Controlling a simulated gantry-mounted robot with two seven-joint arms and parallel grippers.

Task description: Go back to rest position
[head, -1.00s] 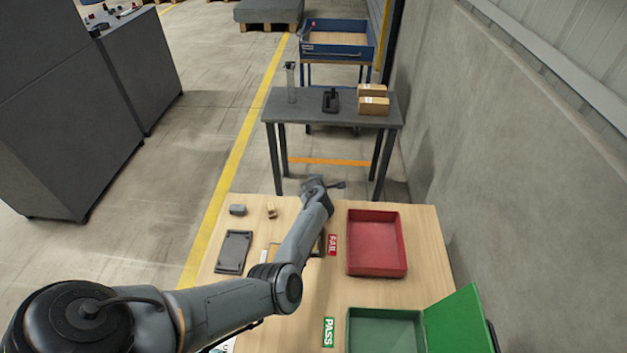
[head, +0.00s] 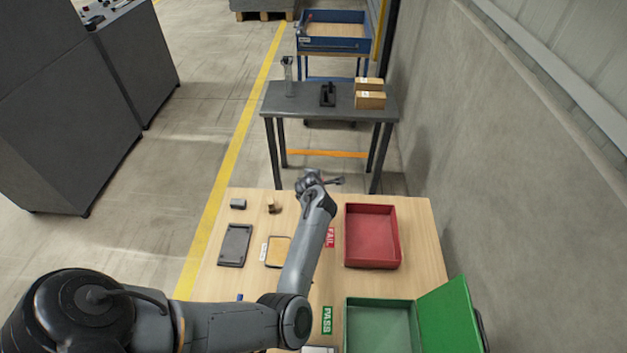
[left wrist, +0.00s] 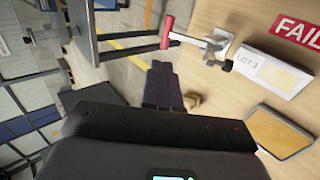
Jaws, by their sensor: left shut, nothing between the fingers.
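My left arm comes in from the lower left of the head view and reaches over the wooden table (head: 415,275). Its gripper (head: 325,182) is above the table's far edge, with no object visible in it. In the left wrist view the dark fingers (left wrist: 165,85) are together and empty. Below them are a small tan block (left wrist: 192,101) and a white LOT 3 piece (left wrist: 262,68) beside a red-handled tool (left wrist: 168,32). My right gripper is out of view.
A red tray (head: 346,238) and a green open-lidded box (head: 412,325) stand at right. A dark tray (head: 234,245), tan-floored tray (head: 279,251) and grey block (head: 238,203) lie left of the forearm. A grey table (head: 285,104) stands beyond.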

